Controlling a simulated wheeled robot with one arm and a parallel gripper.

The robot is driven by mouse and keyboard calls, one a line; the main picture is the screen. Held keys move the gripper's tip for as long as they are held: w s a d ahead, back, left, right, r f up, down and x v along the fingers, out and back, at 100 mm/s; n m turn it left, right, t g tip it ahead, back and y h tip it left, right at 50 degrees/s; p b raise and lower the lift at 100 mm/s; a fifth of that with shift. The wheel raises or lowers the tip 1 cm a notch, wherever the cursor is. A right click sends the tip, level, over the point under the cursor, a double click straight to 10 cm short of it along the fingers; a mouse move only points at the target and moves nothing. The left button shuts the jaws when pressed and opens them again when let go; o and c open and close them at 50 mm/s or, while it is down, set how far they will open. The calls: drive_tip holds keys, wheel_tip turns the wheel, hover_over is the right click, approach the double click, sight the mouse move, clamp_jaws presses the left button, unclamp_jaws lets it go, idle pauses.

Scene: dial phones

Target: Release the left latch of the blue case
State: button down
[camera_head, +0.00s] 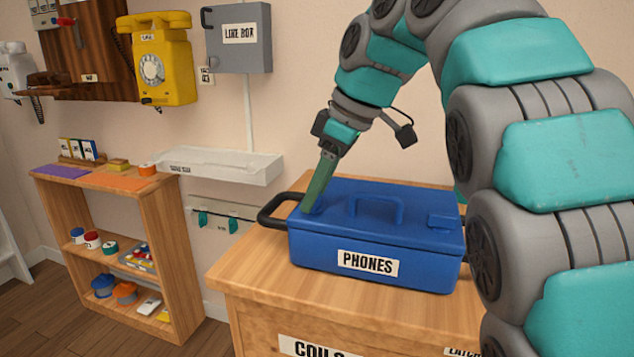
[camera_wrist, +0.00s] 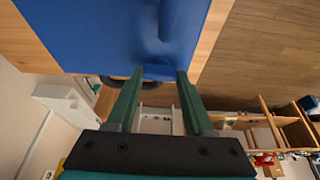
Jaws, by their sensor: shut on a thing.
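The blue case (camera_head: 410,262), labelled PHONES, sits closed on a wooden cabinet top (camera_head: 240,268). It has a blue handle (camera_head: 377,204) on its lid and a raised right latch (camera_head: 443,221) near the right end. My gripper (camera_head: 313,207) reaches down to the left end of the lid. Its green fingers are shut on the left latch (camera_wrist: 160,73), a small blue block seen between the fingertips in the wrist view. In the head view the fingers mostly hide this latch. I cannot tell whether it is raised or moved.
A black side handle (camera_head: 272,212) sticks out at the case's left end. A white wall shelf (camera_head: 220,165) is behind to the left. A yellow dial phone (camera_head: 165,60) and a grey LINE BOX (camera_head: 238,45) hang on the wall. A wooden shelf unit (camera_head: 160,215) stands left.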

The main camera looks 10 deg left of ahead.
idle(0.4)
drive_tip(key=shift+c, duration=1.4)
unclamp_jaws()
drive_tip(key=shift+r, duration=0.1)
